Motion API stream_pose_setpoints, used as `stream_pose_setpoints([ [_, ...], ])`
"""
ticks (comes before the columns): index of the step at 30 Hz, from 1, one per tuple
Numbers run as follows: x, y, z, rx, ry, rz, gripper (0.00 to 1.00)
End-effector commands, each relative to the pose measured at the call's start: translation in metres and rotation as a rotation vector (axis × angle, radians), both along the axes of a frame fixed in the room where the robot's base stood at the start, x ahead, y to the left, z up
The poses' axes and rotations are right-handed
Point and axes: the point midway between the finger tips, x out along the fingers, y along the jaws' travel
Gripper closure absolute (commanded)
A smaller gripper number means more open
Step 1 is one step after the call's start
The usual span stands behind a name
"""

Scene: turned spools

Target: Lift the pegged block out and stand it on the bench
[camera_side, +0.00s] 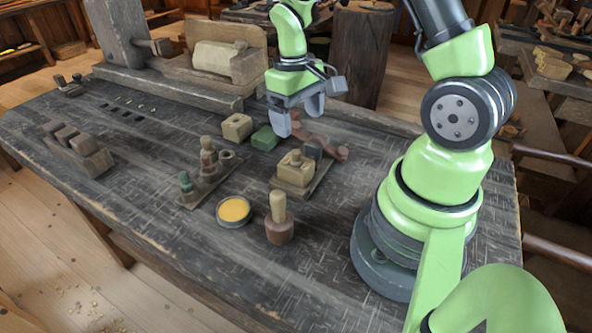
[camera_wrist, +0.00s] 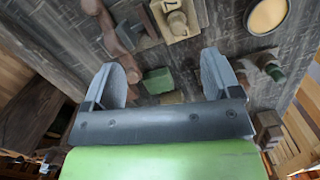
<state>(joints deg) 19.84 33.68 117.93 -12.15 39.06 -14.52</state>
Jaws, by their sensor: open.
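The pegged block (camera_side: 295,171) is a tan block with a short round knob on top. It sits upright in a low wooden tray (camera_side: 314,187) on the bench, beside a dark block (camera_side: 313,151). In the wrist view the pegged block (camera_wrist: 178,21) is near the top, beyond the fingertips. My gripper (camera_side: 299,122) is open and empty, above the bench and behind the tray as seen from the side. In the wrist view my gripper's fingers (camera_wrist: 163,60) are spread wide, with a green block (camera_wrist: 158,80) showing between them, below on the bench.
A tan block with a hole (camera_side: 237,127) stands beside the green block (camera_side: 264,138). A reddish-brown turned piece (camera_side: 328,148) lies behind the tray. A rack of small pegs (camera_side: 203,180), a yellow-filled bowl (camera_side: 234,210) and a handled brown pot (camera_side: 279,226) are nearby.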

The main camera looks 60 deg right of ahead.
Motion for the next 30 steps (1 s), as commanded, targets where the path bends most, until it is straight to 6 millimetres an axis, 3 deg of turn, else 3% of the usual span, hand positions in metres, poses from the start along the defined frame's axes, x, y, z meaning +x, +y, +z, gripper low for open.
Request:
stream_pose_setpoints([
  [3,0.01,0.022,-0.004,0.01,0.022,0.19,0.17],
  [6,0.011,0.028,-0.013,0.015,0.032,0.242,0.17],
  [24,-0.008,0.025,-0.088,0.015,0.033,0.238,0.17],
  [30,-0.009,0.025,-0.101,0.014,0.028,0.236,0.17],
])
